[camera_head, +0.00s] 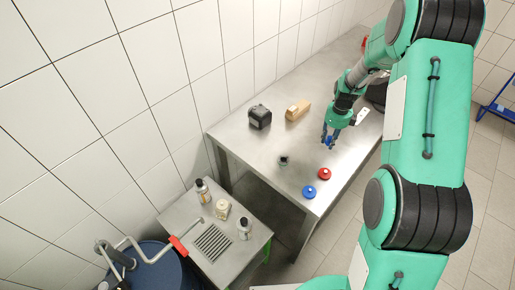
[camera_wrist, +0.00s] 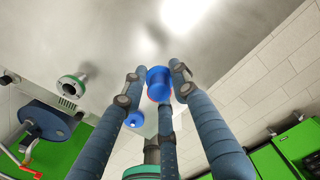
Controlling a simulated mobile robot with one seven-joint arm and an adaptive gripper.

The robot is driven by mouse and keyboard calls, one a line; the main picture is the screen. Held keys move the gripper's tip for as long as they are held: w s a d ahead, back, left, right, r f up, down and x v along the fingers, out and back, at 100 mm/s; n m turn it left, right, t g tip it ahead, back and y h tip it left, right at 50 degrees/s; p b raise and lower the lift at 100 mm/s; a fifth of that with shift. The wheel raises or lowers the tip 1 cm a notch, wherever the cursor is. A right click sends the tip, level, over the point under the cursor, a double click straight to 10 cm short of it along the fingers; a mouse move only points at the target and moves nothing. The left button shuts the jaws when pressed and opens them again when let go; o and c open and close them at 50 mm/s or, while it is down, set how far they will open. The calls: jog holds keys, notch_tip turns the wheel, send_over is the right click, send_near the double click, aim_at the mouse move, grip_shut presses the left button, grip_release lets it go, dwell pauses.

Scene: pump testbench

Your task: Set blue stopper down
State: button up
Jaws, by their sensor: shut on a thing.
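My gripper (camera_head: 330,141) is over the right part of the steel table (camera_head: 262,141), its fingers shut on a blue stopper (camera_wrist: 158,82). In the wrist view the stopper sits between the fingertips of my gripper (camera_wrist: 157,77). The head view shows little of it; I cannot tell how far it is above the tabletop. A second blue stopper (camera_head: 309,191) stands near the table's front edge, with a red stopper (camera_head: 324,174) just behind it. In the wrist view a red edge shows behind the held stopper, partly hidden, and the other blue stopper (camera_wrist: 137,120) shows lower left.
A small dark round fitting (camera_head: 284,160) is on the table left of my gripper. A lower side table (camera_head: 176,215) holds small bottles and a grate, beside a blue drum (camera_head: 157,262).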

jog(key=s+a+f+n, duration=0.1)
jog(key=s+a, duration=0.1)
jog(key=a, duration=0.7)
jog(key=s+a+f+n+p, duration=0.1)
jog(key=s+a, duration=0.2)
jog(key=a, duration=0.7)
jog(key=s+a+f+n, duration=0.1)
jog(key=s+a, duration=0.1)
jog(key=a, duration=0.7)
jog(key=shift+s+a+f+n+p, duration=0.15)
jog(key=shift+s+f+n+p, duration=0.2)
jog(key=shift+f+n, duration=0.05)
jog(key=shift+f, duration=0.6)
jog(key=shift+w, duration=0.1)
jog(key=w+a, duration=0.1)
jog(key=w, duration=0.4)
jog(key=w+a+f+p, duration=0.1)
jog(key=w, duration=0.4)
jog(key=w+a+p, duration=0.1)
jog(key=w, duration=0.4)
jog(key=shift+w+a+f, duration=0.15)
jog(key=shift+w+f, duration=0.1)
jog(key=shift+f, duration=0.05)
